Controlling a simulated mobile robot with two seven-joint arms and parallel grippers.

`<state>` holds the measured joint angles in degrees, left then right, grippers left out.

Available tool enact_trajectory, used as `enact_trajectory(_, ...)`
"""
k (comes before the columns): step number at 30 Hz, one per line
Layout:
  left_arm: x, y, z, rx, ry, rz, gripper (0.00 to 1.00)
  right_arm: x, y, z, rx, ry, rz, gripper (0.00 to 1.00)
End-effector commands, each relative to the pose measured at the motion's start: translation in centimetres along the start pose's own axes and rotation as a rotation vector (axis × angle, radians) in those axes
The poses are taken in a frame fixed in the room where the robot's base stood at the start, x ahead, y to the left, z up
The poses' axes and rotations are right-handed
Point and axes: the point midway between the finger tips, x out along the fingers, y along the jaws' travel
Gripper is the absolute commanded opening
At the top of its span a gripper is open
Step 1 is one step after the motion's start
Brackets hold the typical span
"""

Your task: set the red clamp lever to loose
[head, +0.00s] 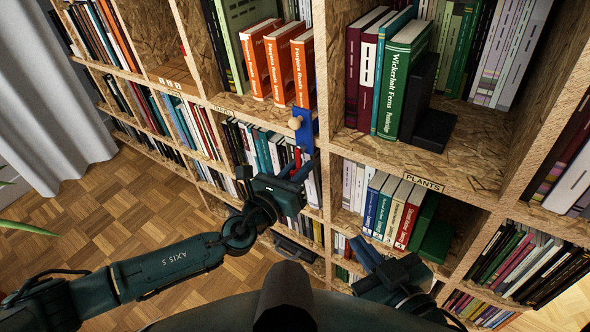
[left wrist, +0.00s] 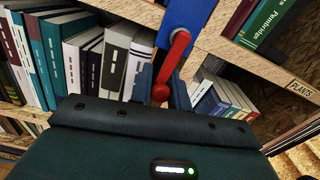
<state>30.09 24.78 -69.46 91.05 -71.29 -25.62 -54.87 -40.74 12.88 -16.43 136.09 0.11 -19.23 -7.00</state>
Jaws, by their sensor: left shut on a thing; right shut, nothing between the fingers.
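The red clamp lever (left wrist: 177,56) hangs from a blue bracket (left wrist: 190,18) in the left wrist view, slanting down and to the left to a rounded end. My left gripper (left wrist: 161,94) is shut on that lower end, with dark fingers on both sides. In the head view the blue bracket (head: 304,132) is fixed to a shelf upright, and my left gripper (head: 303,167) reaches just below it. Only a little of the red lever (head: 297,158) shows there. My right gripper (head: 368,254) is shut and empty, low in front of the shelves.
Book-filled chipboard shelves surround the arms; a label reading PLANTS (head: 423,182) is on a shelf edge at right. The parquet floor (head: 150,215) at left is mostly clear beside a grey curtain (head: 55,110).

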Motion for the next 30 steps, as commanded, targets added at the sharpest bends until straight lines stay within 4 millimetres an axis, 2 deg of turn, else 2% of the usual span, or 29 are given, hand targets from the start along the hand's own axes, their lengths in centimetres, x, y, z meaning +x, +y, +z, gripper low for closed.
enact_trajectory(11, 0.0, -0.3, 0.0, -0.041, 0.000, -0.002, 0.00, 0.0, -0.1, 0.0, 0.000, 0.010, 0.002, 0.00)
enact_trajectory(12, 0.0, -0.3, 0.0, -0.041, 0.000, -0.002, 0.21, 0.0, -0.1, 0.0, 0.000, 0.010, 0.002, 0.00)
enact_trajectory(18, 0.0, -0.3, 0.0, -0.040, 0.000, -0.002, 0.37, 0.0, 0.0, 0.0, 0.000, 0.010, 0.002, 0.00)
enact_trajectory(26, -0.1, -0.2, 0.0, -0.039, 0.001, -0.001, 0.39, 0.0, 0.0, 0.0, 0.000, 0.010, 0.002, 0.00)
enact_trajectory(30, -1.1, -0.1, -0.1, -0.040, 0.003, 0.001, 0.39, -0.1, 0.0, -0.1, 0.002, 0.007, 0.001, 0.00)
